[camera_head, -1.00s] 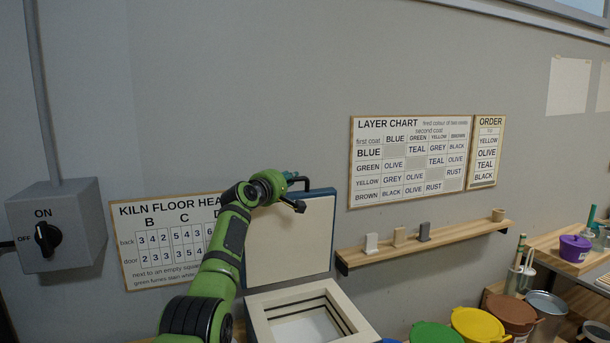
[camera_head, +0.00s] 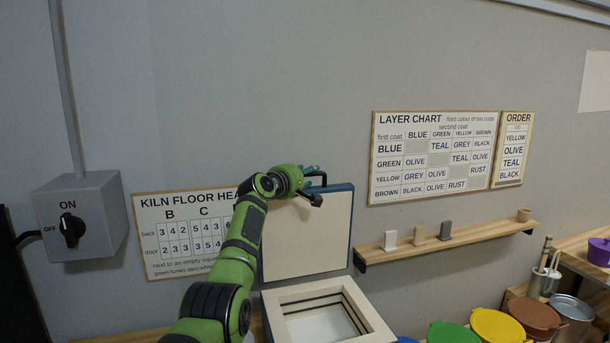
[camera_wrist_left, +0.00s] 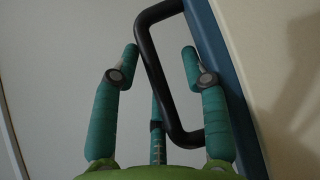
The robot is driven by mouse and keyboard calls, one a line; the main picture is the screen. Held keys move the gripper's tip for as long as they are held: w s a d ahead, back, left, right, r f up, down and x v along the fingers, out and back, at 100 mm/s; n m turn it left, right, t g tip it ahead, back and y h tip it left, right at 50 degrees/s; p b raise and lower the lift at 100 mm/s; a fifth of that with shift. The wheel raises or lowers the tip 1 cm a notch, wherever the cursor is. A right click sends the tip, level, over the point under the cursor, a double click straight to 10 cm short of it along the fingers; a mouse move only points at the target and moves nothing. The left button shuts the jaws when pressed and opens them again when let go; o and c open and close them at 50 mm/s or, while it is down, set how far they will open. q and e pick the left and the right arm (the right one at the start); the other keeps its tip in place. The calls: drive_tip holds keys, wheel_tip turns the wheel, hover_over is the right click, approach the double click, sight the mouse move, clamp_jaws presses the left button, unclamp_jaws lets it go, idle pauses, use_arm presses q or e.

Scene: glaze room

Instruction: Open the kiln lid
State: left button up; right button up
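The kiln lid (camera_head: 308,235) stands upright at the back of the kiln (camera_head: 372,317), its pale inner face toward me and its blue edge on the right. The square kiln opening is uncovered, and its pale floor shows. The black lid handle (camera_head: 322,175) sticks out at the top of the lid; it also shows in the left wrist view (camera_wrist_left: 152,65). My left gripper (camera_head: 309,171) is at this handle. In the left wrist view its teal fingers (camera_wrist_left: 160,52) are spread on either side of the handle bar, with gaps on both sides. My right gripper is not in view.
A power switch box (camera_head: 80,218) is on the wall at left. A wooden shelf (camera_head: 450,242) with small tiles and a cup is right of the lid. Coloured glaze buckets (camera_head: 497,326) stand at lower right. Wall charts (camera_head: 433,157) hang behind.

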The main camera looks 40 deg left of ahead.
use_arm(q)
drive_tip(key=s+d+r, duration=0.1)
drive_tip(key=s, duration=1.1)
drive_tip(key=shift+d, duration=0.15)
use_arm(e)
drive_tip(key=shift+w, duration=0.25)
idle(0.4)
